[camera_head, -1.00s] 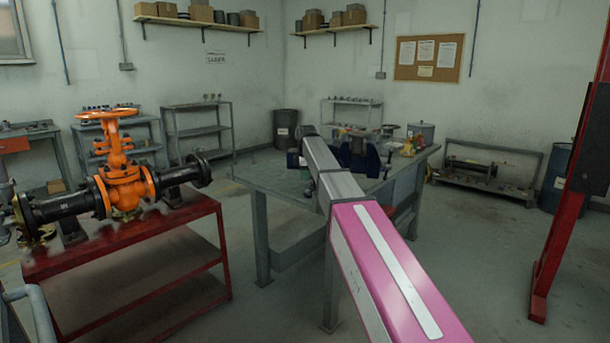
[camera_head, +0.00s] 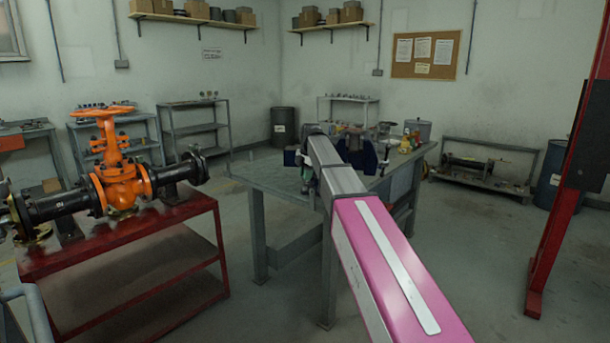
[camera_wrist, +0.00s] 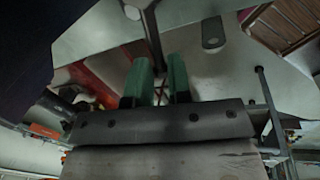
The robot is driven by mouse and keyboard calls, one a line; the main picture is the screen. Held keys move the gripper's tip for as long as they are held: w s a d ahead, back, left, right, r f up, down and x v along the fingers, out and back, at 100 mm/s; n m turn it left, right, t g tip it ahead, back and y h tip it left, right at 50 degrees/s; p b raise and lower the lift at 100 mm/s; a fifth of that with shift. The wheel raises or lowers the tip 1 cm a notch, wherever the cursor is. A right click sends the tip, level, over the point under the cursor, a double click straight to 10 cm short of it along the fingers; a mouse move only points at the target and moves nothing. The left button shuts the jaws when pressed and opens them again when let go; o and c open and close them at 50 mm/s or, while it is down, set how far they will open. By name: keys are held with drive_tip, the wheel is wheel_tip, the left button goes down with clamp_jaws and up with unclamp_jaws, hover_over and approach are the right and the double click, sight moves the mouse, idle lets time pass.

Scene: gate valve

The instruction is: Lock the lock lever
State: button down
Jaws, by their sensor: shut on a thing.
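My gripper (camera_wrist: 160,82) shows in the wrist view as two green fingers with a narrow gap between them. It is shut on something. A thin dark bar (camera_wrist: 152,40) runs down to the gap between the fingers; I cannot tell whether it is the lock lever. In the head view my arm reaches over the grey workbench (camera_head: 262,180) and hides most of the gripper's surroundings. The lock lever cannot be made out clearly in either view. The orange gate valve (camera_head: 120,182), with a handwheel on top, stands upright on the red table at the left, apart from my gripper.
The red table (camera_head: 120,238) stands at the left. A dark blue fixture (camera_head: 362,157) and several small items are on the workbench beside my arm. A red post (camera_head: 552,205) stands at the right. The floor between red table and workbench is open.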

idle(0.3)
drive_tip(key=c, duration=1.2)
unclamp_jaws()
drive_tip(key=shift+r, duration=0.1)
drive_tip(key=shift+r, duration=0.25)
drive_tip(key=r, duration=0.3)
drive_tip(key=shift+s+a+r, duration=0.15)
drive_tip(key=shift+a+r, duration=0.05)
drive_tip(key=shift+r, duration=0.2)
drive_tip(key=s+a+r, duration=0.4)
drive_tip(key=a, duration=0.1)
drive_tip(key=s+a+r, duration=0.2)
drive_tip(key=s+a, duration=0.1)
drive_tip(key=shift+s+a+r, duration=0.1)
drive_tip(key=shift+a+r, duration=0.15)
